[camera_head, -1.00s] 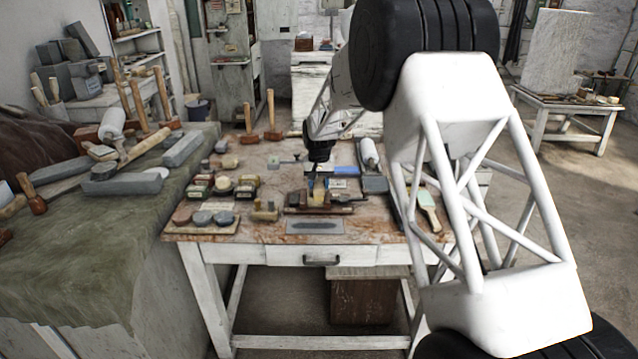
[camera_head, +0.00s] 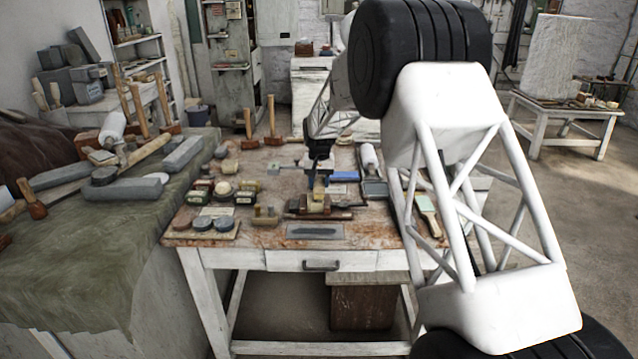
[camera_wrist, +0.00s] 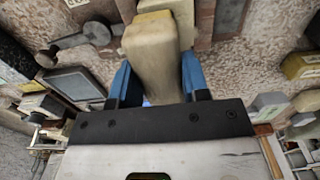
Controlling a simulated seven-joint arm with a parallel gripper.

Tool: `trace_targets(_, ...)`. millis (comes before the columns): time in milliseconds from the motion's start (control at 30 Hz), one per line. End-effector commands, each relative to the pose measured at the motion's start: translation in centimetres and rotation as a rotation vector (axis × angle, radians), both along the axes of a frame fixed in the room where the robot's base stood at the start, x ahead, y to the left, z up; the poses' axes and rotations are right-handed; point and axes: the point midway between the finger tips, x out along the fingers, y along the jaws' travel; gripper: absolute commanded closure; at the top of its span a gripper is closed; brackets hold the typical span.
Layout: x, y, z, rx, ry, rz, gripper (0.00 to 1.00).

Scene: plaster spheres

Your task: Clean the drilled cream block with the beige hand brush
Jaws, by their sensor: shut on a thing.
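My gripper (camera_wrist: 154,88) is in the wrist view, its two blue fingers shut on a beige, elongated body that I take for the hand brush (camera_wrist: 157,65). The brush's far end is yellowish. A paler cream piece (camera_wrist: 184,12), probably the drilled block, shows right behind that end, between brown wooden parts. The brush hides much of it; I see no drilled holes, and cannot tell whether brush and block touch. In the head view my gripper (camera_head: 312,183) points down over the bench, with a small yellowish-cream shape (camera_head: 317,203) just below it.
Dark wooden parts (camera_head: 338,214) surround the work spot on the bench. A grey plate (camera_head: 315,231) lies in front. Round stones (camera_head: 202,223) and small jars lie left. A blue item (camera_head: 343,177), a dark tray (camera_head: 375,189) and a green-and-wood brush (camera_head: 428,213) lie right.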

Motion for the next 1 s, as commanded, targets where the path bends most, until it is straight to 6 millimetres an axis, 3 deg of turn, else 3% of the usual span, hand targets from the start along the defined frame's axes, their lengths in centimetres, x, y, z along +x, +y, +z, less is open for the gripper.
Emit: trace_targets(1000, -0.05, -0.01, -0.72, 0.0, 0.0, 0.0, 0.77)
